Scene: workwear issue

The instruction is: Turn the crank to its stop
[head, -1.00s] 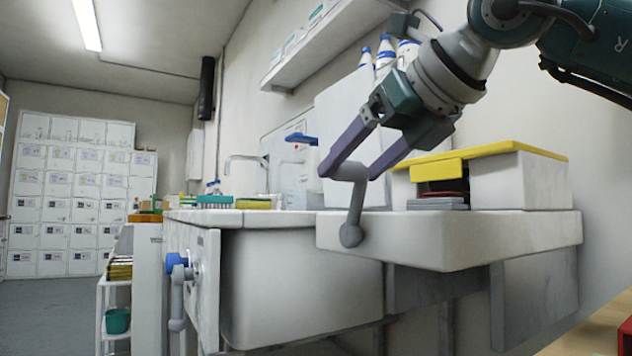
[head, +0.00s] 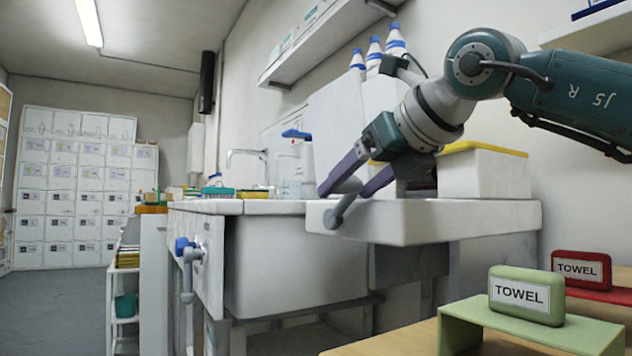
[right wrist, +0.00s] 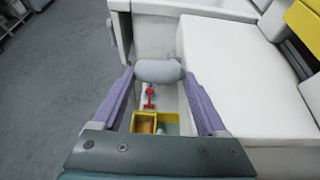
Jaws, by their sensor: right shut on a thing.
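The grey crank shows at the front edge of a white counter, with its arm (head: 343,208) slanting down and left from the handle to a round end. My right gripper (head: 347,188) comes in from the upper right, with its purple fingers on either side of the crank handle. In the right wrist view the grey handle (right wrist: 160,71) lies crosswise between the fingertips, and the gripper is shut on it. Part of the handle is hidden by the fingers in the head view. My left gripper is not in view.
A white panel with a blue knob (head: 184,244) and grey lever stands left of the sink unit (head: 290,260). A green towel block (head: 526,294) sits on a green stand, with a red towel block (head: 581,270) behind. Open floor (head: 65,310) lies at left.

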